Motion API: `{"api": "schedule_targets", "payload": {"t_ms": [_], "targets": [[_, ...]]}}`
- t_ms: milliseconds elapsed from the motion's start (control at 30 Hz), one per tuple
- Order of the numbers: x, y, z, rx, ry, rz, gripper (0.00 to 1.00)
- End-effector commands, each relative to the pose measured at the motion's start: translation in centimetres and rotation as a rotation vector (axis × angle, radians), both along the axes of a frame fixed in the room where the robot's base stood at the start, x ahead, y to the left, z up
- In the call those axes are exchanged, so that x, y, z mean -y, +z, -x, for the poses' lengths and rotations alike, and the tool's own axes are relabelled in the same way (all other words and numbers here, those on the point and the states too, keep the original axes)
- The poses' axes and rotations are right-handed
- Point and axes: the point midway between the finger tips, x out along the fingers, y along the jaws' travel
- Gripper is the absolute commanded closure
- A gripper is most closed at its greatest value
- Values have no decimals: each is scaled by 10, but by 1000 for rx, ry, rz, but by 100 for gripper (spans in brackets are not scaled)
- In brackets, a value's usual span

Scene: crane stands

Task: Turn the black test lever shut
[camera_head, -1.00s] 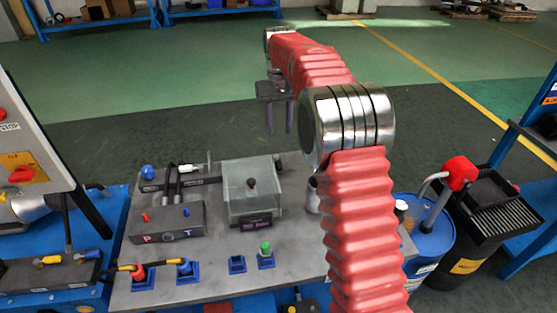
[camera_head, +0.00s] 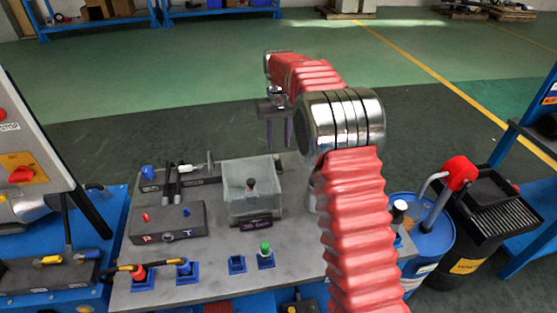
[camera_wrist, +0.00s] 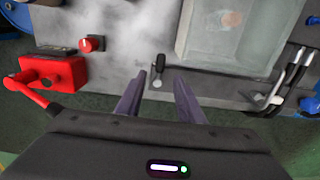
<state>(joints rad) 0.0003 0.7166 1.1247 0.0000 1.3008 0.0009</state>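The black test lever (camera_wrist: 160,62) is in the wrist view, a short dark handle on the grey bench top beside the clear box (camera_wrist: 222,62). A small light round part shows at its near end. My gripper (camera_wrist: 160,77) is open, its two purple-grey fingers apart and empty. The lever lies between and just past the fingertips in this view; I see no contact and cannot tell the height gap. In the head view my gripper (camera_head: 279,146) points down at the far edge of the bench, behind the clear box (camera_head: 252,205).
A red block with a lever (camera_wrist: 55,75) and a red knob (camera_wrist: 92,44) lie left of my gripper in the wrist view. Black hoses (camera_wrist: 292,90) are at the right. The bench (camera_head: 215,265) also carries a grey port block (camera_head: 168,222).

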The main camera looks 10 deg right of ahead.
Motion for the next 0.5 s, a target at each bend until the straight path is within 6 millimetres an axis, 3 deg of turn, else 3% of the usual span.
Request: {"api": "schedule_targets", "payload": {"t_ms": [500], "targets": [[-1,-76,0,-1,1,0,66]]}}
